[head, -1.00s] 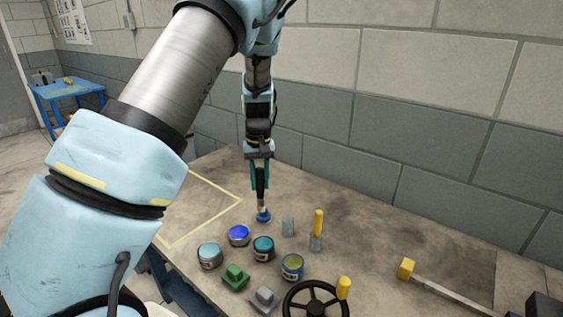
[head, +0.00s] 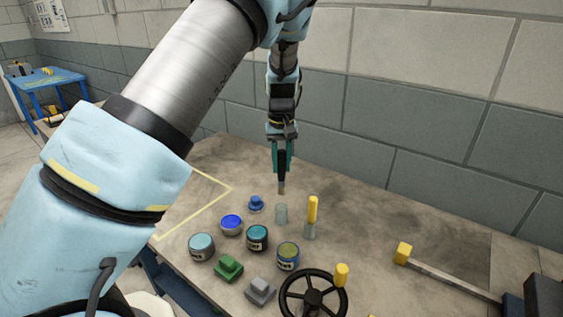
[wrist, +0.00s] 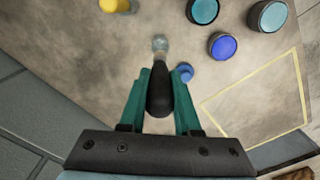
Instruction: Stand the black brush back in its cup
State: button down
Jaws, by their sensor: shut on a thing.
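My gripper (head: 282,160) is shut on the black brush (head: 281,178) and holds it roughly upright, its lighter end down. The brush's dark handle shows between the teal fingers in the wrist view (wrist: 160,92). A small clear cup (head: 281,214) stands on the bench just below the brush. It also shows beyond the brush in the wrist view (wrist: 160,42). The brush's lower end appears above the cup's rim, not inside it. Exact alignment over the opening is hard to tell.
A second clear cup (head: 310,232) holding a yellow-handled brush (head: 312,208) stands close on the right. A blue knob (head: 256,203) sits to the left. Several paint tins, including a teal one (head: 257,237), and a black handwheel (head: 313,293) lie nearer. The bench behind the cups is clear.

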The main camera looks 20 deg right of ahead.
aim_at(281, 180)
jog(key=shift+f+b, duration=2.65)
jog(key=shift+f, duration=1.85)
jog(key=c, duration=0.5)
grip_release()
jog(key=shift+c, duration=0.2)
notch_tip(281, 180, up, 11)
jog(key=shift+f+b, duration=0.1)
jog(key=shift+b, duration=0.85)
